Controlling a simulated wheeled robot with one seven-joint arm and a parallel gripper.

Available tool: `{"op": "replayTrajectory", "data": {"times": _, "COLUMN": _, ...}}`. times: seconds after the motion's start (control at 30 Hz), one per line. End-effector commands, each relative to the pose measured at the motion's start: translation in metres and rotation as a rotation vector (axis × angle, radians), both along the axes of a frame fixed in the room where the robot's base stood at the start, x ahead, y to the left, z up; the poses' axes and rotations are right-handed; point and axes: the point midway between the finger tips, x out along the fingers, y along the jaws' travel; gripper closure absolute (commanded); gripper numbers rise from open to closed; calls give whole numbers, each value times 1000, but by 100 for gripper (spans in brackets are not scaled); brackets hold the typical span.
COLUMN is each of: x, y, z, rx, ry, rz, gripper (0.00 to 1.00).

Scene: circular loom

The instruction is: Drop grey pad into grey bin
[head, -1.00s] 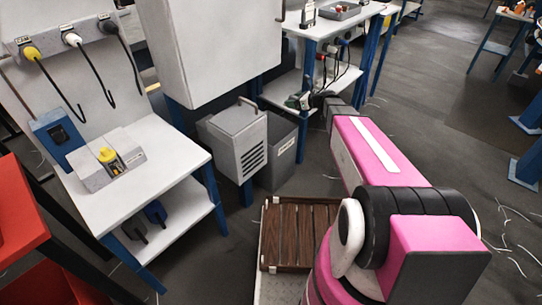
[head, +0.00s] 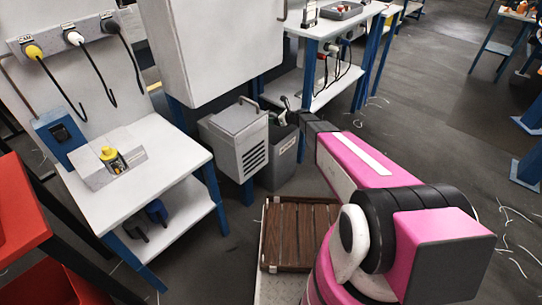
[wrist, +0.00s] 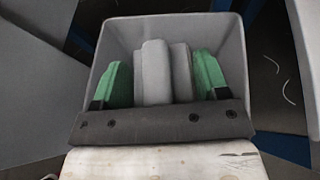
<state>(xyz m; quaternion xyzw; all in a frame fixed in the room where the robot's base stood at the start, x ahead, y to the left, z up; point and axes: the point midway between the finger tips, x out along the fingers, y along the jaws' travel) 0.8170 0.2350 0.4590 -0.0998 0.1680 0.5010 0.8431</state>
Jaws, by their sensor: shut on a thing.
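The grey bin (head: 283,165) stands on the floor beside a light grey vented box. In the wrist view, the bin (wrist: 113,42) lies below my gripper (wrist: 162,80), its open mouth framing the fingers. My gripper's green fingertips are on either side of a grey pad (wrist: 153,72), which shows as two upright grey parts between them. The gripper is shut on this pad. In the head view, my gripper (head: 277,114) is at the bin's mouth, small and partly hidden; the pad cannot be made out there. How far the pad is above the bin floor is unclear.
The light grey vented box (head: 235,140) stands close on the bin's left. A white workbench (head: 135,170) is farther left, and a blue-legged shelf table (head: 310,88) is behind the bin.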

Motion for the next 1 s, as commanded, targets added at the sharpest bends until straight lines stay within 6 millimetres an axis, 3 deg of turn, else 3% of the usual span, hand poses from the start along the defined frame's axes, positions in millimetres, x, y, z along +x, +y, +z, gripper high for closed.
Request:
{"op": "replayTrajectory", "data": {"times": 0.3, "x": 1, "y": 0, "z": -33, "rx": 0, "ry": 0, "rz": 0, "gripper": 61}}
{"op": "replayTrajectory", "data": {"times": 0.63, "x": 0, "y": 0, "z": -36, "rx": 0, "ry": -1, "rz": 0, "gripper": 61}}
{"op": "replayTrajectory", "data": {"times": 0.67, "x": 0, "y": 0, "z": -36, "rx": 0, "ry": -1, "rz": 0, "gripper": 26}}
{"op": "replayTrajectory", "data": {"times": 0.73, "x": 0, "y": 0, "z": -36, "rx": 0, "ry": -1, "rz": 0, "gripper": 3}}
{"op": "replayTrajectory", "data": {"times": 1.0, "x": 0, "y": 0, "z": -36, "rx": 0, "ry": -1, "rz": 0, "gripper": 3}}
